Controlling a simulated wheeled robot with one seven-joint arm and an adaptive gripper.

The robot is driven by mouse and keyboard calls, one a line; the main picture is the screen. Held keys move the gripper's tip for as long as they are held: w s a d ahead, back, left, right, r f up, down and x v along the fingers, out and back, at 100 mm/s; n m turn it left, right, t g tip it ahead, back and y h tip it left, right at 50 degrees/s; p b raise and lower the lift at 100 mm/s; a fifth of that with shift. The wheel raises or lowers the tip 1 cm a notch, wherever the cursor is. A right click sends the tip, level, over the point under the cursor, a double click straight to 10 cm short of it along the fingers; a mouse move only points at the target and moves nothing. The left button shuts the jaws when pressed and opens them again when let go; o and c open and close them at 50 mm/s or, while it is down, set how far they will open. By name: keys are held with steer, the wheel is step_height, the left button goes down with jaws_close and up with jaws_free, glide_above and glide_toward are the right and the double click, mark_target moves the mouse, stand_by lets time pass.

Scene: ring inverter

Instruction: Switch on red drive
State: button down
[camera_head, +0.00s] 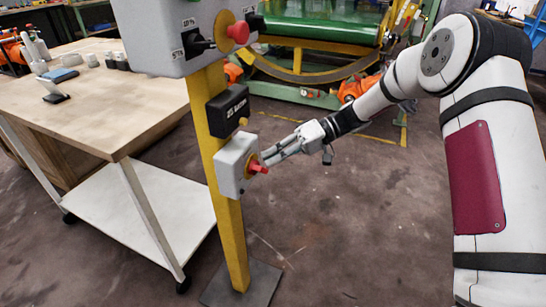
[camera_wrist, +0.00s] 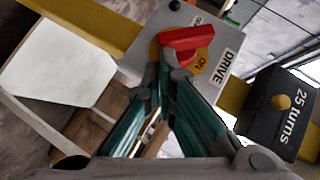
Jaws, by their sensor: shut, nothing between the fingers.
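The red drive switch (camera_head: 258,168) is a red rotary knob on a yellow plate, on the front of a small grey box (camera_head: 230,170) fixed to the yellow post. In the wrist view the red knob (camera_wrist: 187,42) sits above the word ON, beside a DRIVE label (camera_wrist: 225,68). My gripper (camera_head: 268,157) reaches the knob from the right. Its fingers are together and empty. In the wrist view the fingertips (camera_wrist: 166,76) are at the knob's lower edge, close to or touching it; I cannot tell which.
A black "25 turns" box (camera_head: 228,110) with a yellow button is mounted just above. A larger grey box (camera_head: 180,50) with a red button (camera_head: 238,32) and a black switch sits higher on the yellow post (camera_head: 232,240). A wooden workbench (camera_head: 100,110) stands left. Floor at right is open.

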steer(key=shift+f+y, duration=0.25)
steer(key=shift+y, duration=0.05)
stand_by(0.9)
